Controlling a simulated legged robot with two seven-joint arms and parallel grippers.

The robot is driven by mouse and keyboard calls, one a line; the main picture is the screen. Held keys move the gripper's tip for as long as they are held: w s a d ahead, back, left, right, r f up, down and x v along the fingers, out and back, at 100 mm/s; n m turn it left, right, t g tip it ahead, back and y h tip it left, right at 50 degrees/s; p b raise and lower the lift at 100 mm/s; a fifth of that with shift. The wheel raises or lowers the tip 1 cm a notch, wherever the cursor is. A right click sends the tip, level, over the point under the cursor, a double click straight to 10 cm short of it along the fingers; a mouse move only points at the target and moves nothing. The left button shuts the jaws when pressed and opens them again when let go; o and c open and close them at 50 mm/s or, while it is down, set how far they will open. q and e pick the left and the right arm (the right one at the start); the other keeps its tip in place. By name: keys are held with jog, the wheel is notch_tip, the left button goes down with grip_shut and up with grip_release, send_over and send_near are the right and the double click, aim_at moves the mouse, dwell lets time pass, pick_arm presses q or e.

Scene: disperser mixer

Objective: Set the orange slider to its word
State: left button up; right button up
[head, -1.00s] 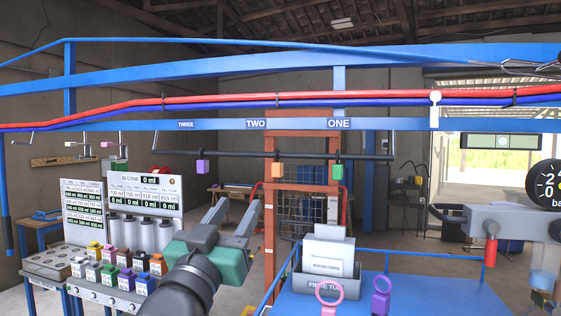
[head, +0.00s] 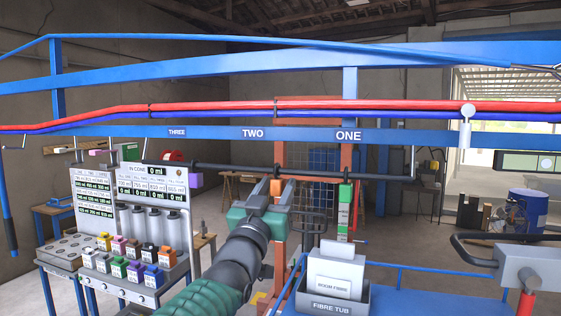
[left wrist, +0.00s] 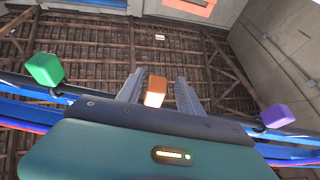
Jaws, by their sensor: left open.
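The orange slider (head: 276,187) sits on a dark horizontal rail (head: 230,172), a little right of the word TWO (head: 252,134) in the head view. My left gripper (head: 271,190) is raised to the rail with its fingers open, one on each side of the orange slider. The left wrist view shows the orange block (left wrist: 155,91) between the two fingers, with a gap to the right finger. Words THREE (head: 177,132) and ONE (head: 348,136) are on the blue beam. My right gripper is not in view.
A purple slider (head: 196,180) is left on the rail and a green slider (head: 346,191) right. Below stand a dispenser with coloured bottles (head: 135,262) and a fibre tub (head: 330,301). A grey device (head: 530,262) is at the right.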

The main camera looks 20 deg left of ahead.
pick_arm(q)
jog(key=shift+w+d+r+p, duration=0.3)
jog(key=shift+w+r, duration=0.1)
jog(key=shift+r, duration=0.1)
jog(key=shift+w+d+r+p, duration=0.25)
jog(key=shift+w+r, duration=0.15)
jog(key=shift+r, duration=0.1)
jog(key=shift+w+a+f, duration=0.2)
jog(key=shift+w+a, duration=0.15)
jog(key=shift+a, duration=0.1)
jog(key=c, duration=0.5)
grip_shut()
jog(key=shift+d, duration=0.1)
jog(key=shift+d+r, duration=0.1)
jog(key=shift+s+r, duration=0.1)
